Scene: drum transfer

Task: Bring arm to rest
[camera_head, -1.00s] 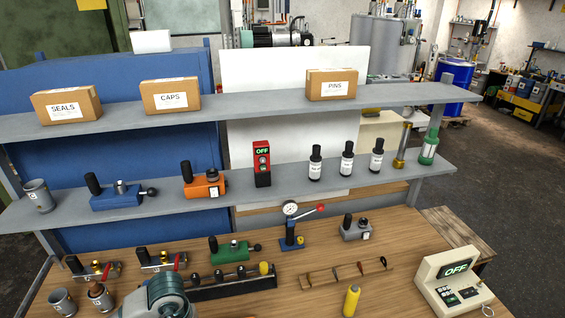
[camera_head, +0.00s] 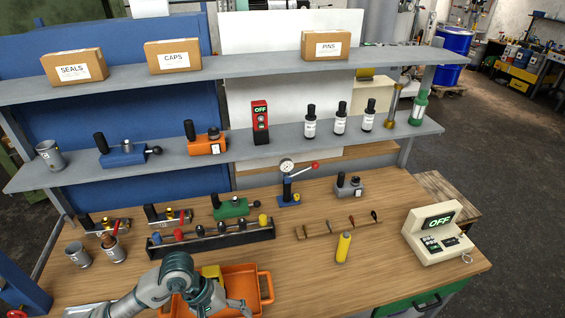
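My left arm comes in at the bottom left and bends over an orange tray (camera_head: 266,287) on the bench's front edge. My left gripper (camera_head: 238,307) is at the bottom of the picture, over or in the tray; its fingers are partly cut off and hidden, so open or shut cannot be told. A yellow object (camera_head: 212,274) shows in the tray behind the arm. My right gripper is not in view.
Behind the tray stands a black rack (camera_head: 210,237) with several knobs. A yellow cylinder (camera_head: 343,246) and a beige "OFF" box (camera_head: 437,235) stand right. Shelves (camera_head: 275,142) rise behind. Bench front right of the tray is clear.

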